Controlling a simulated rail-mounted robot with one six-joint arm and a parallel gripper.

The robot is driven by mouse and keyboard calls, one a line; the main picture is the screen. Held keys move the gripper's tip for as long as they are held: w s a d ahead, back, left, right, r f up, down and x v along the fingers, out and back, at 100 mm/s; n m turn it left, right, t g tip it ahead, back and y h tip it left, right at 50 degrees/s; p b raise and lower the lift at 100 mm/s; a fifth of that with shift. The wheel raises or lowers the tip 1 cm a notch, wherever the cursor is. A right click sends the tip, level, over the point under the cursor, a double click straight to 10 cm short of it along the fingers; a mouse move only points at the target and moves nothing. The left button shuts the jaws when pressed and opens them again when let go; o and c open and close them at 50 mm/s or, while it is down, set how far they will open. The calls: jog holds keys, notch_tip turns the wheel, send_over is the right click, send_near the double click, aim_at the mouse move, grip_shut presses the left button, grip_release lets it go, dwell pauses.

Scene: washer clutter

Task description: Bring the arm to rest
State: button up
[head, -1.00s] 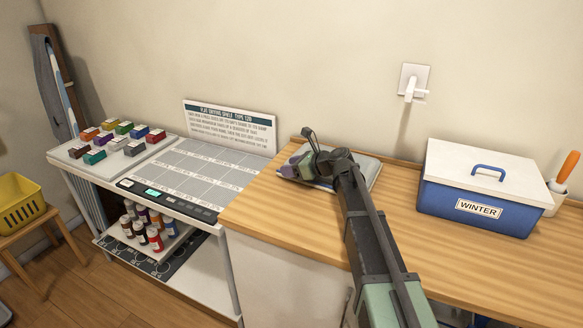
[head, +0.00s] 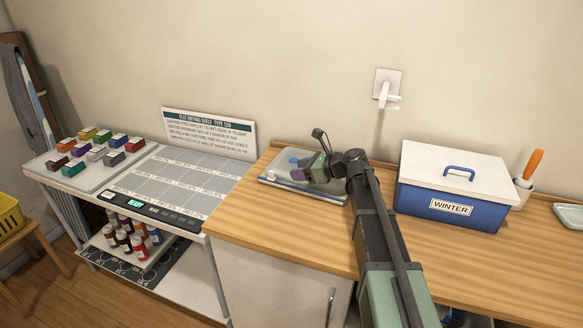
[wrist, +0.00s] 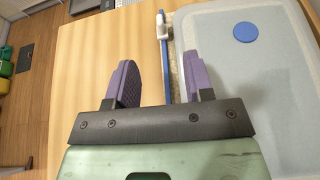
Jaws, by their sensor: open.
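My gripper (wrist: 163,83) is open, its two purple fingers apart with nothing held between them. In the head view my gripper (head: 312,172) is above a pale grey tray (head: 281,162) on the wooden counter (head: 290,232). In the wrist view the tray (wrist: 215,50) lies to the right, with a blue round spot (wrist: 246,33) on it. A blue stick with a white end (wrist: 165,60) lies along the tray's left edge, beyond the fingers. My arm reaches in from the lower right and hides part of the tray.
Left is a shelf unit (head: 172,182) with coloured blocks and bottles. The counter's front left is bare.

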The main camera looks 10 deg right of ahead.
jog(key=s+d+r+n+g+h+p, duration=0.15)
jog(key=s+r+n+h+p, duration=0.25)
jog(key=s+n+p, duration=0.5)
jog(key=s+d+r+n+g+h+p, duration=0.1)
jog(key=s+r+n+g+h+p, duration=0.3)
jog(key=s+n, duration=0.45)
jog(key=s+d+r+n+g+h+p, duration=0.1)
jog(key=s+r+n+g+h+p, duration=0.2)
jog(key=s+n+p, duration=0.55)
notch_tip(320, 180, down, 6)
jog(key=s+m+t+b, duration=0.1)
jog(key=s+b, duration=0.1)
jog(key=b, duration=0.4)
jog(key=shift+s+m+h, duration=0.25)
jog(key=shift+m+h, duration=0.05)
jog(key=shift+d+f, duration=0.1)
